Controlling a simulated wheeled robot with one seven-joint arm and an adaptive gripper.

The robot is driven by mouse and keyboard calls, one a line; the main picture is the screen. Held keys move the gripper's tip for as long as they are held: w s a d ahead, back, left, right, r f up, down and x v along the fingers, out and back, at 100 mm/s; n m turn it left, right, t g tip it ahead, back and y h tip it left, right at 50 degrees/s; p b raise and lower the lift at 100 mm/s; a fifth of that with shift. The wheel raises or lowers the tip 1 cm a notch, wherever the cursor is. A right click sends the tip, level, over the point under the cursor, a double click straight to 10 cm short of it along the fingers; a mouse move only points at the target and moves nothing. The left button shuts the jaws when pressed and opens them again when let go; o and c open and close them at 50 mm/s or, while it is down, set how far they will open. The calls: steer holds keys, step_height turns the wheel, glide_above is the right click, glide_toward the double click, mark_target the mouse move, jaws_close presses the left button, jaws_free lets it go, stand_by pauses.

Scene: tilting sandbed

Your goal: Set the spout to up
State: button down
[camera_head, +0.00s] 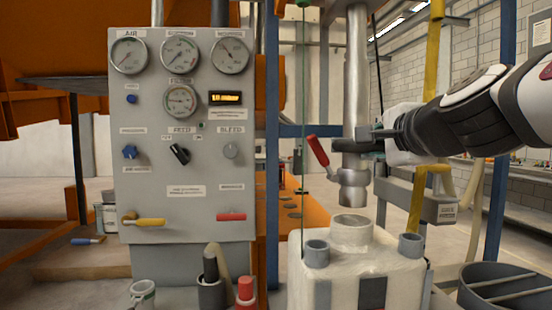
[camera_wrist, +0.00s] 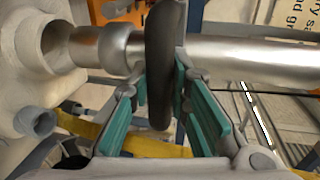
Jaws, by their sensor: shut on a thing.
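The spout is a silver vertical pipe (camera_head: 355,95) with a stepped lower end (camera_head: 353,190). A dark ring (camera_wrist: 162,60) encircles the pipe. My gripper (camera_head: 380,143) reaches in from the right at the ring. In the wrist view, the teal finger pads of my gripper (camera_wrist: 168,108) lie on both sides of the ring, shut on it. The spout (camera_wrist: 245,60) lies sideways in that view. A red lever (camera_head: 318,151) sticks out left of the pipe.
A grey control panel (camera_head: 185,130) with gauges, knobs and two handles stands at left. Cups and a red-capped bottle (camera_head: 245,291) stand in front. A dark round bin (camera_head: 508,288) is lower right.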

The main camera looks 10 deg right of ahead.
mark_target(362, 110)
steer(key=shift+r+p, duration=2.9)
steer(key=shift+r, duration=1.25)
steer(key=c, duration=1.6)
jaws_free()
steer(key=shift+o, duration=0.6)
steer(key=shift+f, duration=0.15)
steer(key=shift+s, duration=0.2)
steer(key=v, duration=1.1)
steer(key=shift+s, duration=0.3)
